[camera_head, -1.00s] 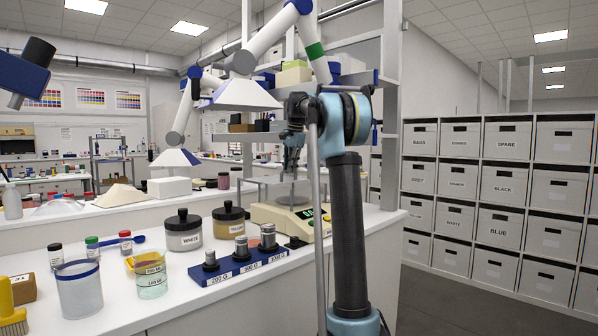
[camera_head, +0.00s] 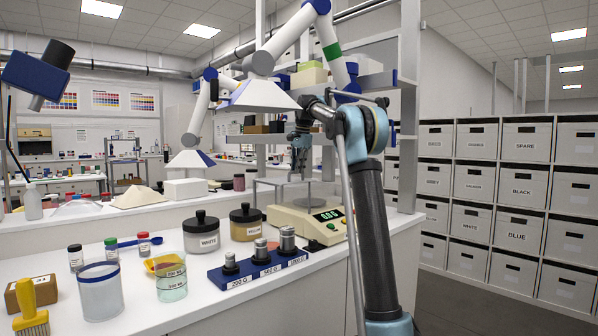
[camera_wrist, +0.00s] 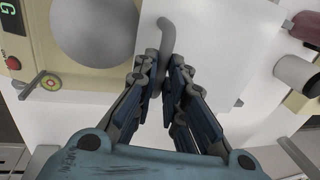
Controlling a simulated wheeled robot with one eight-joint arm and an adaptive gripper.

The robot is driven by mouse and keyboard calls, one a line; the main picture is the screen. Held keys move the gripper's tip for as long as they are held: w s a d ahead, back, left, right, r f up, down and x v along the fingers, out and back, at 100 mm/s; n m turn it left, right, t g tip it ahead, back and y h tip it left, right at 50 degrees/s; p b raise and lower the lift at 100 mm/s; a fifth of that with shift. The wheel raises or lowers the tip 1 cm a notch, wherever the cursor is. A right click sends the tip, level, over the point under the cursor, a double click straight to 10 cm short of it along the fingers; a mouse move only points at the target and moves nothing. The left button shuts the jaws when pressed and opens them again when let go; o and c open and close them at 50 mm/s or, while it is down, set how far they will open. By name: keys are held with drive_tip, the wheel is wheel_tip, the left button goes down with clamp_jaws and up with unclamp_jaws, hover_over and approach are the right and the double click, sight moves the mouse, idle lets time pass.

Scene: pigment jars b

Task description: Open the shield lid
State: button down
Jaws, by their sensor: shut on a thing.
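The balance (camera_head: 292,218) is cream-coloured with a lit green display and stands on the white bench. A clear draft shield (camera_head: 264,184) surrounds its round grey pan, which also shows in the wrist view (camera_wrist: 95,30). My gripper (camera_head: 299,172) points down above the balance. In the wrist view my gripper (camera_wrist: 166,68) is shut on a grey curved handle (camera_wrist: 178,38). A pale, see-through panel, apparently the shield lid (camera_wrist: 215,60), lies around and beyond the handle. How far the lid is raised I cannot tell.
A blue block with several metal weights (camera_head: 262,270) stands in front of the balance. White (camera_head: 201,234) and yellow (camera_head: 245,223) pigment jars stand to its left. A glass beaker (camera_head: 171,280) and a plastic cup (camera_head: 101,292) are nearer. Shelf posts (camera_head: 408,110) rise behind my arm.

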drive_tip(key=c, duration=1.7)
unclamp_jaws()
drive_tip(key=shift+d, duration=0.15)
drive_tip(key=shift+o, duration=0.2)
wheel_tip(320, 180, up, 12)
drive_tip(key=s+d, duration=0.1)
drive_tip(key=shift+s+d+f, duration=0.15)
drive_tip(key=shift+s+d, duration=0.05)
drive_tip(key=shift+s, duration=0.1)
